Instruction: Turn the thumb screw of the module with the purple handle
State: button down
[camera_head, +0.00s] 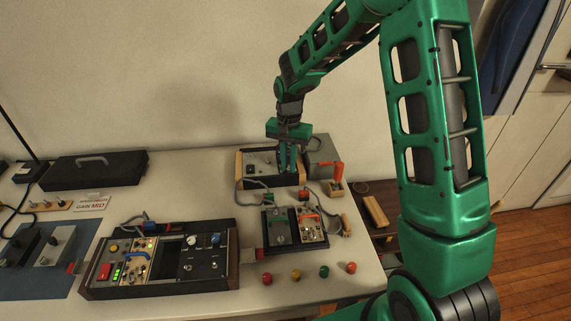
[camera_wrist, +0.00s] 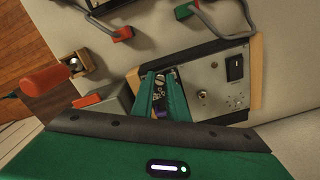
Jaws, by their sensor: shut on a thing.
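The module (camera_wrist: 156,97) with the purple handle (camera_wrist: 160,113) sits in a case with wooden end cheeks and a grey panel. It shows as a narrow dark strip between my fingers in the wrist view. Its silver thumb screw (camera_wrist: 159,76) is at the fingertips. My gripper (camera_wrist: 160,74) points down at the panel, one finger on each side of the screw, and appears shut on it. In the head view my gripper (camera_head: 287,168) is over the right part of this case (camera_head: 257,161) at the back of the table; the fingers hide the module there.
The panel's black switch (camera_wrist: 235,68) is beside the module. A grey box (camera_head: 322,157) and a red-handled tool (camera_head: 337,177) stand just right of the case. In front are a small two-module case (camera_head: 269,226), a larger wooden-sided case (camera_head: 210,283) and several coloured knobs near the table edge.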

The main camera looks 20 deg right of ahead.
aim_at(288, 167)
jog(key=shift+m, duration=1.7)
jog(key=c, duration=1.7)
grip_release()
notch_tip(288, 167, up, 11)
jog(key=shift+w+f, duration=0.1)
jog(key=shift+f, duration=0.05)
